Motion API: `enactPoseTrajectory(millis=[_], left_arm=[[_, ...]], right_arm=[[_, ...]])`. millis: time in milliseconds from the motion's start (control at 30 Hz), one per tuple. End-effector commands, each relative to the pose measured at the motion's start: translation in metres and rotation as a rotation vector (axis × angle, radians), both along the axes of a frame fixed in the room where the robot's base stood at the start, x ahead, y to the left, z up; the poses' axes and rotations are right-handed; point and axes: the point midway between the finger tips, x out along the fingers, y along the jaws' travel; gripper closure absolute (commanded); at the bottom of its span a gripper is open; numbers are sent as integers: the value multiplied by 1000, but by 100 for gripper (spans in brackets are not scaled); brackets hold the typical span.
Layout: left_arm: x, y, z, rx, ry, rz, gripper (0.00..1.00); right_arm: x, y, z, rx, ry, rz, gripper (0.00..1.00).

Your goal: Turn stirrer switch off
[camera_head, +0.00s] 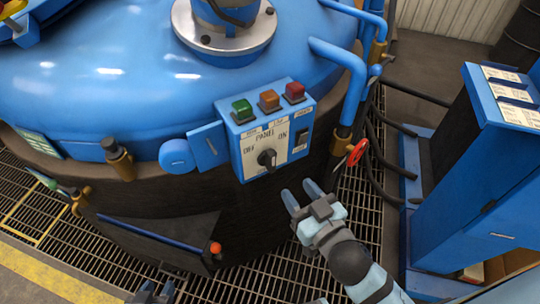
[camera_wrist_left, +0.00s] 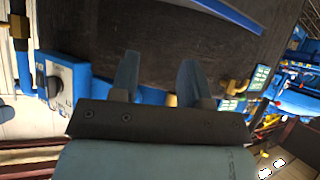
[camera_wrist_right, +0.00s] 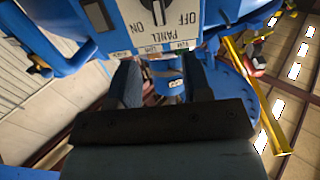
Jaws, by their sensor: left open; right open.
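The blue control box (camera_head: 245,110) sits on the side of the furnace, with a white plate reading PANEL, OFF and ON. A black rotary knob (camera_head: 267,158) is on this plate; its exact setting is hard to tell. A black rocker switch (camera_head: 302,137) is at the box's right; I cannot read which switch is the stirrer's. My right gripper (camera_head: 303,193) is open and empty, below and right of the knob, apart from it. The right wrist view shows the plate (camera_wrist_right: 185,14) upside down beyond the fingers (camera_wrist_right: 160,75). My left gripper (camera_wrist_left: 160,68) is open and empty; the head view barely shows it at the bottom edge.
Green (camera_head: 242,110), orange (camera_head: 268,101) and red (camera_head: 294,92) buttons top the box. An orange-knobbed lever (camera_head: 214,248) sticks out lower left. A blue cabinet (camera_head: 470,190) stands at right.

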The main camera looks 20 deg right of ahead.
Motion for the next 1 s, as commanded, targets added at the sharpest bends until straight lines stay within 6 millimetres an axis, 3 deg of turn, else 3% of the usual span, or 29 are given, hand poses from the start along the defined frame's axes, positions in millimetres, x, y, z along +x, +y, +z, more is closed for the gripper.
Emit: enactPoseTrajectory(millis=[400, 600, 1000], left_arm=[[-1, 0, 1, -2, 12, 4, 57], [-2, 1, -2, 0, 19, 4, 57], [-1, 3, 0, 3, 15, 3, 57]], right_arm=[[76, 16, 1, -3, -2, 1, 55], [103, 22, 0, -2, 1, 1, 55], [115, 24, -1, -1, 2, 0, 55]])
